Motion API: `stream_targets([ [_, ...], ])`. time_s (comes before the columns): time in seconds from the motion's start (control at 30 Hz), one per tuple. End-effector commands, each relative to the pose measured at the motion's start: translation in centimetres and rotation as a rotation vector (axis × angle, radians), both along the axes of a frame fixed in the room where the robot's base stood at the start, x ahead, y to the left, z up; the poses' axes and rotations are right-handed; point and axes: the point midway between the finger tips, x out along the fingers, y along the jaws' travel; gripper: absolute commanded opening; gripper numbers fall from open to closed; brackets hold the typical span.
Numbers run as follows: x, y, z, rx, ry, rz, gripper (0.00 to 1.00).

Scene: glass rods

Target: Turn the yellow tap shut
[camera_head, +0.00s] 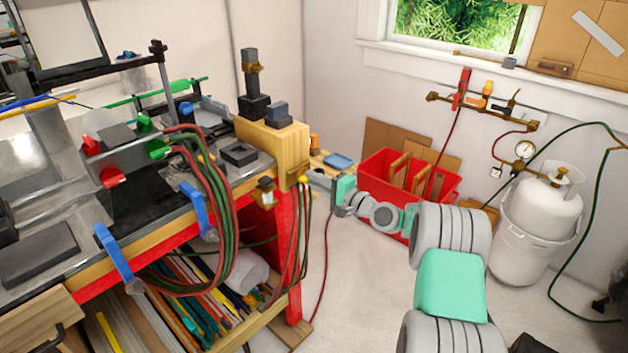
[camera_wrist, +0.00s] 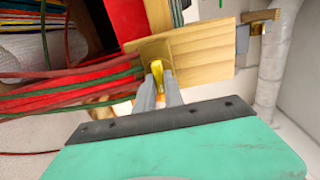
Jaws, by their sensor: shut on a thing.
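The yellow tap (camera_wrist: 156,72) is on the wooden block (camera_wrist: 205,58) at the end of the workbench. In the wrist view its yellow lever stands between the two grey fingers of my gripper (camera_wrist: 158,84), which are shut on it. In the head view my gripper (camera_head: 309,178) reaches from the right to the same block end, and a small yellow part (camera_head: 302,180) shows at its fingertips. The fingers hide part of the lever, so its exact angle is hard to tell.
Red and green hoses (camera_head: 222,200) hang close by at the bench front. A red crate (camera_head: 375,170) and a white gas cylinder (camera_head: 540,220) stand by the wall. The floor between is mostly clear.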

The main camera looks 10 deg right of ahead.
Motion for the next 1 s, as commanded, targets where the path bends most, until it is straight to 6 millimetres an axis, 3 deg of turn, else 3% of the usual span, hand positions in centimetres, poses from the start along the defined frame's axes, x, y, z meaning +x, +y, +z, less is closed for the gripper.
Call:
stream_targets([
  [0.2,0.0,0.0,-0.1,0.002,0.002,0.0,0.0],
  [0.23,0.0,0.0,-0.1,0.002,0.002,0.0,0.14],
  [0.5,0.0,0.0,0.0,0.001,0.001,0.0,0.35],
  [0.77,-0.2,-0.2,-0.1,0.001,0.001,-0.001,0.35],
  [1.0,-3.7,-2.9,-0.2,0.001,0.001,-0.005,0.35],
])
